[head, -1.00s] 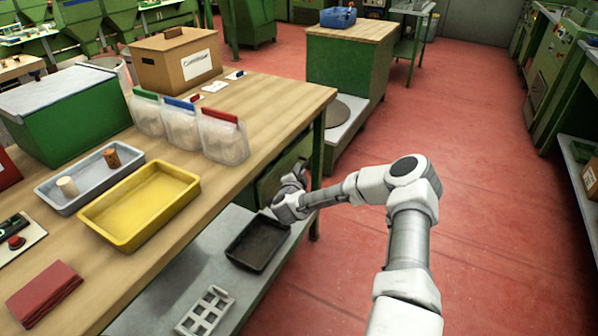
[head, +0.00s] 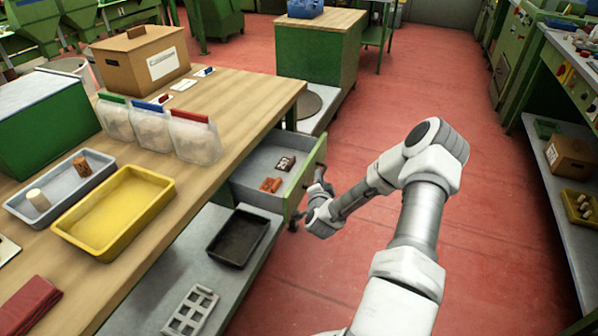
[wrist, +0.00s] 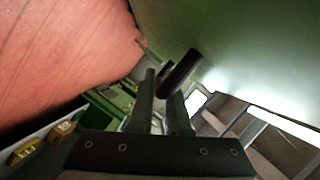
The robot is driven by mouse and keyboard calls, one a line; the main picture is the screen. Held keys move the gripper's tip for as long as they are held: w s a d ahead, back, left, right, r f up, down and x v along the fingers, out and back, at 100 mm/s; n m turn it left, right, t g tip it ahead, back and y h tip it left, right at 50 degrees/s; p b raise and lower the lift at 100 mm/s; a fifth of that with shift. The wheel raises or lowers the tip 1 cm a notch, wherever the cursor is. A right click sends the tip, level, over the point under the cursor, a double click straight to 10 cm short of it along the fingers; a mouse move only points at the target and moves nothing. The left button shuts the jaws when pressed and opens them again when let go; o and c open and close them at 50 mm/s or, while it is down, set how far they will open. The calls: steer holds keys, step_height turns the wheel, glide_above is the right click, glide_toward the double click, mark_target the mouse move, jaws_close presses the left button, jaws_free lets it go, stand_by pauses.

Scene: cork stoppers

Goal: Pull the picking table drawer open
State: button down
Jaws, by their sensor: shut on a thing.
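The green-fronted drawer (head: 300,181) of the wooden-topped picking table (head: 228,128) stands pulled out toward the aisle. Its grey inside shows, with several small reddish-brown pieces (head: 270,184) and a dark-and-white item (head: 286,163) in it. My gripper (head: 322,190) is at the drawer's front in the head view, where its fingers are small and partly hidden. In the wrist view my gripper (wrist: 165,105) is shut on a dark bar handle (wrist: 180,73) in front of the green drawer face (wrist: 240,45).
A black tray (head: 238,238) and a white rack (head: 190,311) lie on the lower shelf. A yellow tray (head: 115,212), a grey tray (head: 62,190) and clear bags (head: 195,138) stand on the table. The red floor (head: 345,270) right of the drawer is open.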

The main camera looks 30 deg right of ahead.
steer(key=s+d, duration=0.4)
steer(key=s, duration=0.1)
steer(key=shift+s+d, duration=0.15)
steer(key=shift+s, duration=0.15)
steer(key=c, duration=0.9)
jaws_free()
steer(key=p+v, duration=0.1)
steer(key=v, duration=1.6)
steer(key=shift+s, duration=0.2)
steer(key=shift+w, duration=0.1)
